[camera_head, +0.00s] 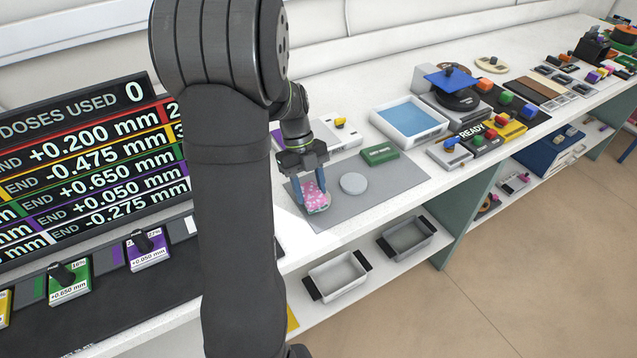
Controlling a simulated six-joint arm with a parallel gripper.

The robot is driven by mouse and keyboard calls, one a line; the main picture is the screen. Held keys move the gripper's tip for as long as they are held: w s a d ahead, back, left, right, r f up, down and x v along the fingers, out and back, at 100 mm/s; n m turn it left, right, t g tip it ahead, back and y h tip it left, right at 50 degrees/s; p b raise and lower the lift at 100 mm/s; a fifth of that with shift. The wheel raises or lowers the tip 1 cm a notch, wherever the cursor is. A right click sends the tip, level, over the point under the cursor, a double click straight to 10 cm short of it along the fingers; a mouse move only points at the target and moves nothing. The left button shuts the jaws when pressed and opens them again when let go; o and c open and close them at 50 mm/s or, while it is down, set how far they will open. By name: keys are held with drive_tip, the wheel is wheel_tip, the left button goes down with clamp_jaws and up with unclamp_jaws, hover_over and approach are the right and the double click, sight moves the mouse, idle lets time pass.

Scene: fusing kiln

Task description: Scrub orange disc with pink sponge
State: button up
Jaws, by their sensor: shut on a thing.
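My gripper (314,192) is shut on a pink, speckled sponge (318,202) at the left part of a grey mat (410,178). The blue-grey fingers point down on it. The sponge is at or just above the mat; I cannot tell if it touches. A pale grey disc (354,183) lies flat on the mat, just right of the sponge and apart from it. No orange disc shows on the mat. A round orange thing (625,33) is at the far right end of the counter, too small to identify surely.
A green block (380,154) stands at the mat's back edge. A white tray with blue inside (409,108) stands behind it. Button boxes (478,141) are to the right. Bins (338,276) sit on the shelf below. A display board (85,160) stands left. The mat's right side is clear.

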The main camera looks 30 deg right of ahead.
drive_tip(key=shift+a, duration=0.3)
drive_tip(key=shift+d, duration=2.1)
drive_tip(key=shift+a, duration=2.1)
drive_tip(key=shift+d, duration=2.1)
idle(0.4)
wheel_tip(320, 180, up, 7)
idle(0.8)
